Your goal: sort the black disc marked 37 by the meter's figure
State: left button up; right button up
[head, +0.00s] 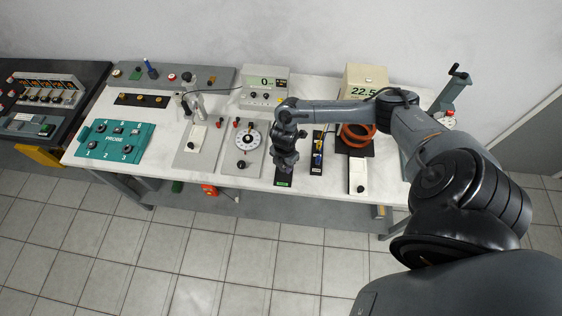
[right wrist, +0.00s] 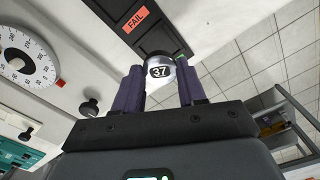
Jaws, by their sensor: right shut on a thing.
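My right gripper (head: 286,164) is over the narrow black tray (head: 284,179), which has a green label at its front end. In the right wrist view its two fingers (right wrist: 160,84) are shut on the disc marked 37 (right wrist: 160,70). The disc's visible face is pale with a dark number patch. A red FAIL label (right wrist: 135,18) shows on the black tray's other part, beyond the disc. I cannot tell whether the disc touches the tray. The grey meter (head: 265,86) at the back reads 0. My left gripper is not in view.
A grey panel with a white dial (head: 248,137) stands left of the tray. A black strip with coloured parts (head: 317,150) lies close on the right. A beige box (head: 365,84) reads 22.5. A teal PROBE box (head: 116,140) is at the left. Bare white tabletop shows at the front edge.

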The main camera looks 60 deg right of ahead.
aim_at(284, 175)
jog(key=shift+r, duration=0.1)
dwell(0.4)
jog(key=shift+p, duration=0.3)
jog(key=shift+f+b, duration=2.1)
jog(key=shift+f, duration=0.75)
jog(key=shift+f, duration=0.2)
jog(key=o, duration=1.2)
jog(key=shift+c, duration=0.2)
jog(key=shift+c, duration=0.3)
jog(key=c, duration=0.5)
jog(key=shift+o, duration=0.2)
